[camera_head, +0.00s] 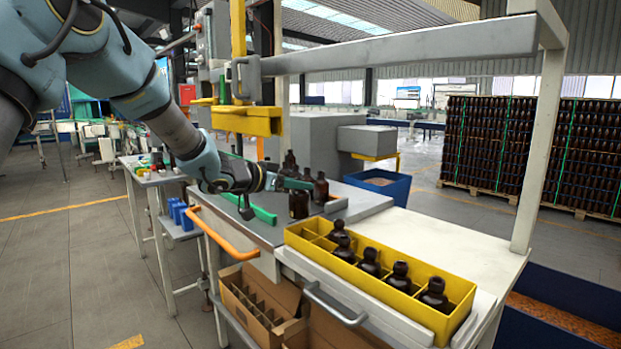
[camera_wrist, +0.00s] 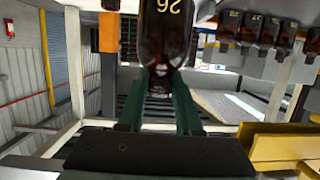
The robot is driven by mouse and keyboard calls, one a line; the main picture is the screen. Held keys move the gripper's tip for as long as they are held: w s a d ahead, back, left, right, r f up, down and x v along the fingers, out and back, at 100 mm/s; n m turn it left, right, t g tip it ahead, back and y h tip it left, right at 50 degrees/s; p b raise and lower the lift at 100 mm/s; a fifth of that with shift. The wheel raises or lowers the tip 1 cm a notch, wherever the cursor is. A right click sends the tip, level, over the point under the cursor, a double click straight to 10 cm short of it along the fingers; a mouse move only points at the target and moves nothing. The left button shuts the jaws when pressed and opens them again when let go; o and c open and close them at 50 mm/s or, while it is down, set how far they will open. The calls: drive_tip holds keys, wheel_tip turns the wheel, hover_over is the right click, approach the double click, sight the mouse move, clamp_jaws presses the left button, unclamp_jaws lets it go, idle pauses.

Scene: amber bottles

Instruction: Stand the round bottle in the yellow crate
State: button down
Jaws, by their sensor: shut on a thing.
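The round bottle (camera_head: 299,204) is dark amber glass, near the right edge of the grey work surface. My gripper (camera_head: 292,184) reaches in from the left, its green fingers closed at the bottle's upper part. In the wrist view the bottle (camera_wrist: 166,35) shows yellow figures, with its narrowing end between the two green fingers (camera_wrist: 160,108). I cannot tell whether its base touches the surface. The yellow crate (camera_head: 376,293) is on the pale bench at the front right. Several dark bottles (camera_head: 400,277) stand in its compartments, and room shows at its left end.
Other amber bottles (camera_head: 321,188) stand close behind the held one. A grey frame post (camera_head: 541,150) and its overhead beam (camera_head: 410,50) border the bench. A blue bin (camera_head: 380,184) is behind. Cardboard boxes (camera_head: 250,308) sit below the bench front.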

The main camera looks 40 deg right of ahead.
sight(303, 212)
drive_tip(key=shift+s+d+r, duration=0.2)
drive_tip(key=shift+s+d, duration=0.1)
drive_tip(key=shift+d, duration=0.15)
wheel_tip(303, 212, down, 3)
drive_tip(key=b, duration=0.4)
drive_tip(key=shift+f, duration=0.15)
drive_tip(key=shift+f+b, duration=1.35)
drive_tip(key=shift+f, duration=0.95)
drive_tip(key=c, duration=0.5)
unclamp_jaws()
drive_tip(key=b+v, duration=0.2)
drive_tip(key=v, duration=0.8)
drive_tip(key=shift+a, duration=0.4)
